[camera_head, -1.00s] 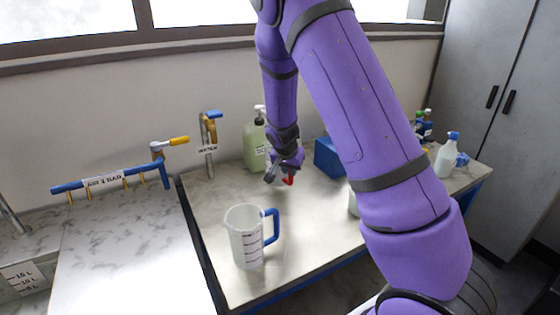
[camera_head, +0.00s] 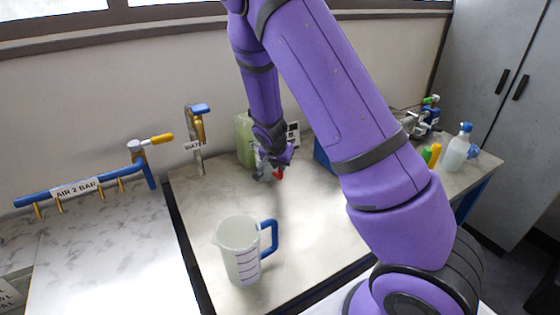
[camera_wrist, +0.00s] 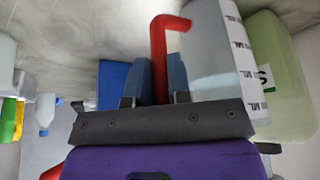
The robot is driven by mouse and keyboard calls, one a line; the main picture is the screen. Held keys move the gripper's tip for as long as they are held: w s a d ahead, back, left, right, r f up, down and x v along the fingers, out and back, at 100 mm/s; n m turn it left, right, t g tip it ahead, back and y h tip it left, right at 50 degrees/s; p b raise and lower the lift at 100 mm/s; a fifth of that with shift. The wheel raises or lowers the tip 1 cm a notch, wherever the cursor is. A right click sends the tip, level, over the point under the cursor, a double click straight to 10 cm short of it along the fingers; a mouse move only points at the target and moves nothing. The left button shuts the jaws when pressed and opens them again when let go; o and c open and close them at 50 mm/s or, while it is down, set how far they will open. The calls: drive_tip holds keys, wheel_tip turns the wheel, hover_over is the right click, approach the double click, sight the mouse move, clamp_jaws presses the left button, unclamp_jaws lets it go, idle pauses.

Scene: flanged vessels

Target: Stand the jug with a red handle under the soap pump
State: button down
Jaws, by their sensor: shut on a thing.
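My gripper (camera_head: 272,170) is low over the counter, in front of the green soap pump bottle (camera_head: 243,142). Its fingers are shut on the red handle (camera_wrist: 158,60) of a clear jug. The jug's body (camera_wrist: 212,50), with a white mL scale strip, shows beside the fingers in the wrist view. In that inverted view the soap bottle (camera_wrist: 280,75) stands close behind the jug. In the head view a bit of red handle (camera_head: 278,174) shows, but the jug's body cannot be made out. My arm hides the pump head. I cannot tell whether the jug touches the counter.
A jug with a blue handle (camera_head: 240,250) stands at the counter's front. A water tap (camera_head: 197,125) and a blue air pipe (camera_head: 85,190) are at the left. A blue box (camera_head: 322,155) and a spray bottle (camera_head: 456,150) are to the right. The counter's middle is clear.

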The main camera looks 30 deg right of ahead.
drive_tip(key=shift+f, duration=0.2)
drive_tip(key=c, duration=1.1)
unclamp_jaws()
drive_tip(key=shift+o, duration=0.2)
drive_tip(key=shift+r, duration=0.1)
drive_tip(key=s+a+r+n+y, duration=0.1)
drive_tip(key=s+a+r+n, duration=0.1)
drive_tip(key=s+r, duration=0.55)
drive_tip(key=s+a+r+n+t+y, duration=0.15)
drive_tip(key=s+r, duration=0.35)
drive_tip(key=r, duration=0.6)
drive_tip(key=s+a+r+n+g+y, duration=0.1)
drive_tip(key=s+a+r+n, duration=0.1)
drive_tip(key=s+r, duration=0.55)
drive_tip(key=s+a+r+n+t, duration=0.1)
drive_tip(key=s+a+r+n, duration=0.1)
drive_tip(key=s+r+n, duration=0.2)
drive_tip(key=s+r, duration=0.3)
drive_tip(key=s, duration=0.5)
drive_tip(key=shift+s+r+n+t, duration=0.35)
drive_tip(key=shift+r, duration=0.05)
